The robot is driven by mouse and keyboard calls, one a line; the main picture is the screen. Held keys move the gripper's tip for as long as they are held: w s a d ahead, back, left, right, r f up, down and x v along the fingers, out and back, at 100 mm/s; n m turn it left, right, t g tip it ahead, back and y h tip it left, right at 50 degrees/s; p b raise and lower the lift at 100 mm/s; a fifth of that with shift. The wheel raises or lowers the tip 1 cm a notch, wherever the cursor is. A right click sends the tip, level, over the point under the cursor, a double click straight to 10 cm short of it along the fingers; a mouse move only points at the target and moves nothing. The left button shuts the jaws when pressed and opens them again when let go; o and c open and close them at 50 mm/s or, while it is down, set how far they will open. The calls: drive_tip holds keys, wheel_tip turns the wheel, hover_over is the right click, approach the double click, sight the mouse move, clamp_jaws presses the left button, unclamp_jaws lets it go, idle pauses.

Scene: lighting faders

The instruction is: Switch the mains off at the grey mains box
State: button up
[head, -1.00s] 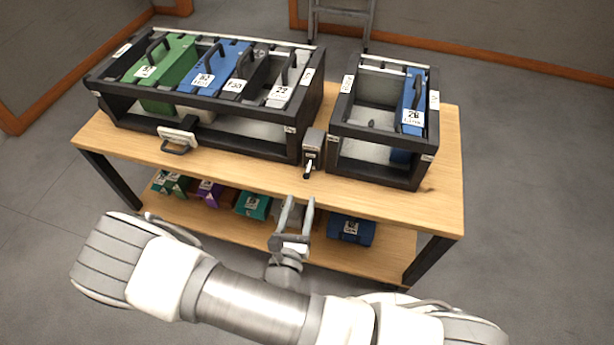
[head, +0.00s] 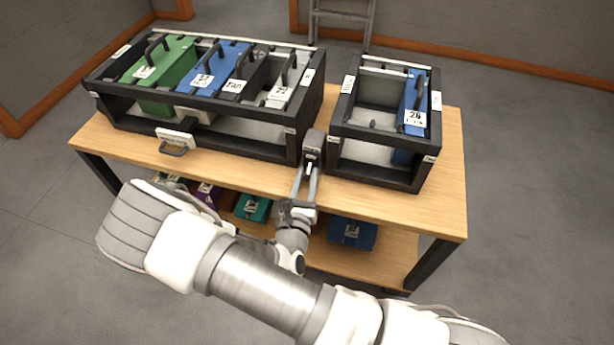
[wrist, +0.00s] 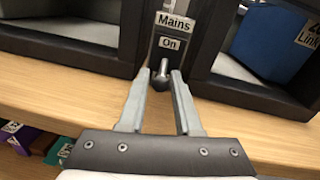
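The grey mains box (head: 315,141) stands on the table between the two black racks. In the wrist view its face (wrist: 171,36) carries the labels "Mains" and "On". In the head view my gripper (head: 307,176) is just in front of the box and partly covers the lever.
The large black rack (head: 210,134) on the left holds green, blue, dark and light modules. The smaller rack (head: 375,175) on the right holds a blue module (head: 412,95). Several coloured modules lie on the lower shelf (head: 385,262). The wooden tabletop (head: 250,175) is bare along its front.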

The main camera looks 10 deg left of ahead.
clamp_jaws()
drive_tip(key=shift+w+f+t+b, duration=0.1)
drive_tip(key=shift+f+t+b, duration=0.25)
drive_tip(key=shift+t+b, duration=0.3)
drive_tip(key=shift+r, duration=0.15)
drive_tip(key=shift+o, duration=2)
unclamp_jaws()
drive_tip(key=s+f+p, duration=0.2)
drive_tip(key=s+p, duration=0.1)
drive_tip(key=s, duration=1.4)
drive_tip(key=shift+s+a, duration=0.15)
drive_tip(key=shift+a, duration=0.3)
